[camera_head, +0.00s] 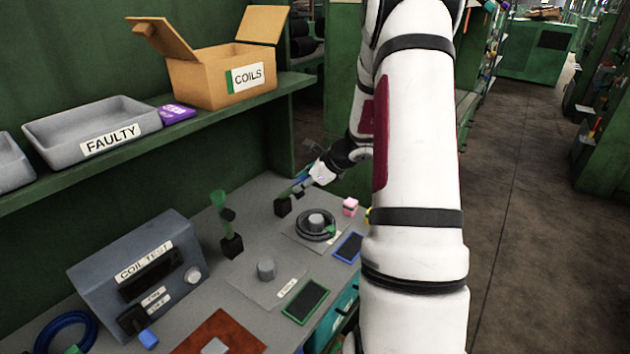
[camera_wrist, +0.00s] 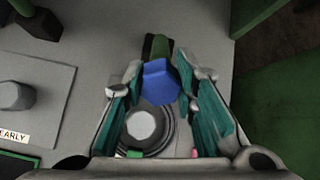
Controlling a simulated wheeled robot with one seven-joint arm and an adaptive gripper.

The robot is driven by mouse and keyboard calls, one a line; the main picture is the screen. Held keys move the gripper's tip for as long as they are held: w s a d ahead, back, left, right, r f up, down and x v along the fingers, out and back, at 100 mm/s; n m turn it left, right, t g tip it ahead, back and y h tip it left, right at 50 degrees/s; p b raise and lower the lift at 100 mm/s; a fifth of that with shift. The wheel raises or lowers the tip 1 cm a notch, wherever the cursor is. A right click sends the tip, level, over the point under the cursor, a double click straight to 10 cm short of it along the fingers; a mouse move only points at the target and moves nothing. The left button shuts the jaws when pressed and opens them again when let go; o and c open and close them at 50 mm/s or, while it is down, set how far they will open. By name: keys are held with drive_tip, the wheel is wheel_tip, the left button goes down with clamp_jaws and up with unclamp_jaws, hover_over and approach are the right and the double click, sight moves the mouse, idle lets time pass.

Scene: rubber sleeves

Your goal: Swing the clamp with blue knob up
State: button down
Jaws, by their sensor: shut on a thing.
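The blue knob (camera_wrist: 160,84) sits between the teal-padded fingers of my gripper (camera_wrist: 160,88) in the wrist view. My gripper is shut on it. A dark green part of the clamp (camera_wrist: 158,46) shows just beyond the knob. In the head view my gripper (camera_head: 303,183) is at the back right of the bench, by the clamp's dark base (camera_head: 283,205). My gripper and wrist hide much of this clamp there, so I cannot tell its exact angle.
A black coil (camera_head: 316,236) lies around a grey post beside the held clamp. Another clamp (camera_head: 230,225) stands upright to the left, with a green top. A grey post (camera_head: 266,268) on a plate, a coil tester (camera_head: 140,262) and a pink cube (camera_head: 350,206) are also on the bench.

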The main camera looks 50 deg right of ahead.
drive_tip(key=r+g+p, duration=0.1)
drive_tip(key=p, duration=0.1)
drive_tip(key=w+p, duration=0.1)
drive_tip(key=shift+w+a+r+g+p, duration=0.3)
drive_tip(key=shift+a+r+g+p, duration=0.05)
drive_tip(key=shift+g+p, duration=0.05)
drive_tip(key=shift+w+r+g, duration=0.15)
drive_tip(key=shift+w+g, duration=0.25)
drive_tip(key=shift+w, duration=0.2)
drive_tip(key=shift+w+r+g, duration=0.15)
drive_tip(key=shift+w+g, duration=0.25)
drive_tip(key=shift+w, duration=0.15)
drive_tip(key=w+r+b, duration=0.1)
drive_tip(key=w+b, duration=0.4)
drive_tip(key=w, duration=0.1)
drive_tip(key=shift+w+a+r+b, duration=0.15)
drive_tip(key=shift+a+r+b, duration=0.05)
drive_tip(key=shift+a+b, duration=0.2)
drive_tip(key=shift+w+r+h, duration=0.1)
drive_tip(key=shift+h, duration=0.2)
drive_tip(key=c, duration=1.3)
unclamp_jaws()
